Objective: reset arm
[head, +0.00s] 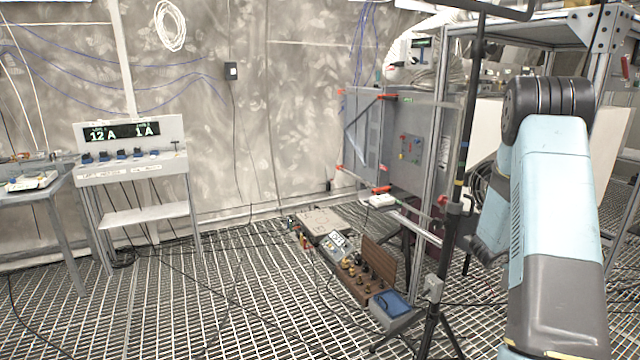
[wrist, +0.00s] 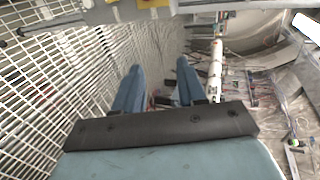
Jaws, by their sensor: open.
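My arm (head: 550,210) stands at the right of the head view, light blue with dark joints, folded upward with a bend near the top. My gripper (wrist: 160,72) shows in the wrist view as two blue fingers standing apart, with nothing between them. A black bar crosses the gripper's base. The fingers do not show clearly in the head view.
A black tripod pole (head: 460,180) stands just left of my arm. A grey panel cabinet (head: 410,140) is behind it. Boxes and a blue-lidded case (head: 392,304) lie on the grating. A display stand (head: 130,160) is at left. Grating at front left is mostly clear, with cables.

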